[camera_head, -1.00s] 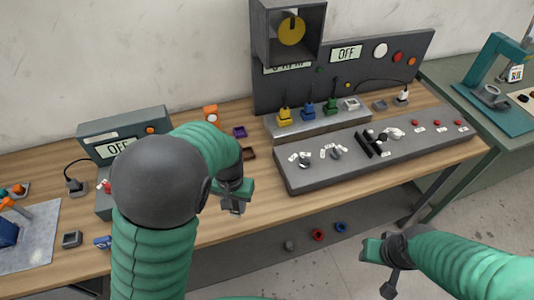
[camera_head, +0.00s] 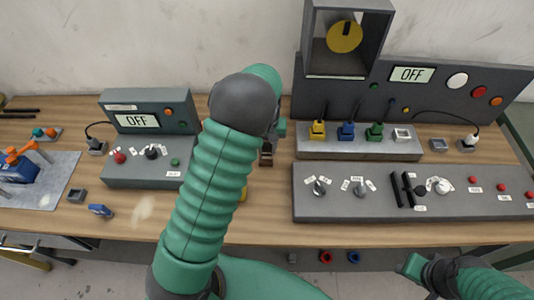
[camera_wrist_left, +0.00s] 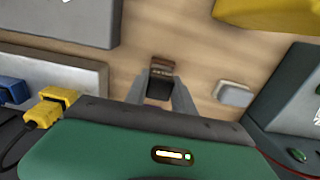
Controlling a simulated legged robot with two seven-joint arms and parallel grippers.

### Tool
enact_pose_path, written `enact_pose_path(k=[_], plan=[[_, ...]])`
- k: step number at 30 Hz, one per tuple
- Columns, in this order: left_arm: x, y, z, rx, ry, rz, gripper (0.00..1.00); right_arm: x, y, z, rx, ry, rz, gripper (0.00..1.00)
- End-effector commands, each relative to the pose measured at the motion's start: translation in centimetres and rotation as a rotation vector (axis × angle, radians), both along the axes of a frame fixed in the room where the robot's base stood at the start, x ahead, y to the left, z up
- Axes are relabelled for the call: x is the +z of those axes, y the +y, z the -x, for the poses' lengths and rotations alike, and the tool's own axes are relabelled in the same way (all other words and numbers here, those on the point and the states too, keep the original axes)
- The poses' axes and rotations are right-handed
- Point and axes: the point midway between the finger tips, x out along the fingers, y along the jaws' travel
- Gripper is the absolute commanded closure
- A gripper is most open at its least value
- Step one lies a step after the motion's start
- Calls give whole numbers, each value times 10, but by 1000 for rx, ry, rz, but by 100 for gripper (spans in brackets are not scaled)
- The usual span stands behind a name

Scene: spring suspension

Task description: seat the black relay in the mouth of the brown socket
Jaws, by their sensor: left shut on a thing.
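In the left wrist view, the black relay (camera_wrist_left: 159,90) is between the two fingertips of my left gripper (camera_wrist_left: 161,92), which is shut on it. The brown socket (camera_wrist_left: 162,65) shows just beyond the relay, lined up with it. I cannot tell whether the relay touches the socket or is inside its mouth. In the head view, the brown socket (camera_head: 266,160) is on the bench below my left gripper (camera_head: 272,136), and the relay cannot be made out there. My right gripper (camera_head: 414,267) is at the lower right, off the bench's front edge, and its jaw opening is unclear.
The grey control panel (camera_head: 330,208) is right of the socket, and the rack with yellow, blue and green plugs (camera_head: 346,155) is behind it. The box reading OFF (camera_head: 140,122) is at left. My left arm hides part of the bench.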

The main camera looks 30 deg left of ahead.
Motion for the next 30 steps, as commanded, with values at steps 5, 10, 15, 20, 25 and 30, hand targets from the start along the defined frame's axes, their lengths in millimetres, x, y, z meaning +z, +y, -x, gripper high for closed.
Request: enact_pose_path(k=[5,10,15,20,25,30], plan=[[-33,4,0,1,6,4,100,2,0,0,0,0,0,62],[-39,5,1,1,4,3,100,2,0,-1,0,-1,0,62],[-37,2,1,0,4,1,53,2,0,0,1,0,0,62],[-37,1,0,-1,3,1,48,2,0,0,0,0,0,62],[-35,1,0,0,2,1,48,2,0,0,0,0,0,62],[-14,2,-1,-1,-3,1,48,1,0,0,0,0,0,62]])
